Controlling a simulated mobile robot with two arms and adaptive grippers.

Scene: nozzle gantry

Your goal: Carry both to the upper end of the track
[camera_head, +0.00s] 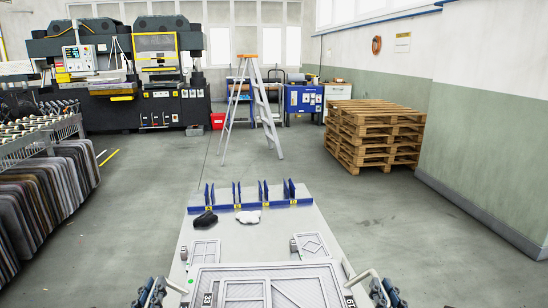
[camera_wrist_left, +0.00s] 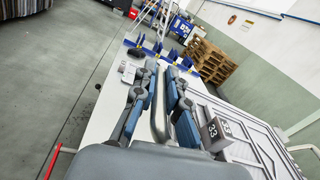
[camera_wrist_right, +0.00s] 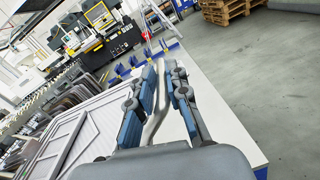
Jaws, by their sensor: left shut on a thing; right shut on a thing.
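A pale grey panel (camera_head: 265,272) with raised outlines lies on the light table (camera_head: 232,243) at its near end. A block marked 33 (camera_head: 207,299) is at its left edge and a block marked 19 (camera_head: 349,301) at its right edge. My left gripper (camera_head: 150,292) is shut on a grey metal bar (camera_wrist_left: 159,105), the left handle, beside the 33 block. My right gripper (camera_head: 382,292) is shut on a similar bent bar (camera_wrist_right: 157,105), the right handle. The bars' lower ends are partly hidden by my grippers. I cannot make out a separate track.
Blue upright holders (camera_head: 262,194) line the table's far edge. A black item (camera_head: 205,219) and a white cloth (camera_head: 248,217) lie before them. Two small framed plates (camera_head: 312,245) lie beyond the panel. Beyond are a stepladder (camera_head: 262,105), wooden pallets (camera_head: 374,137) and open floor.

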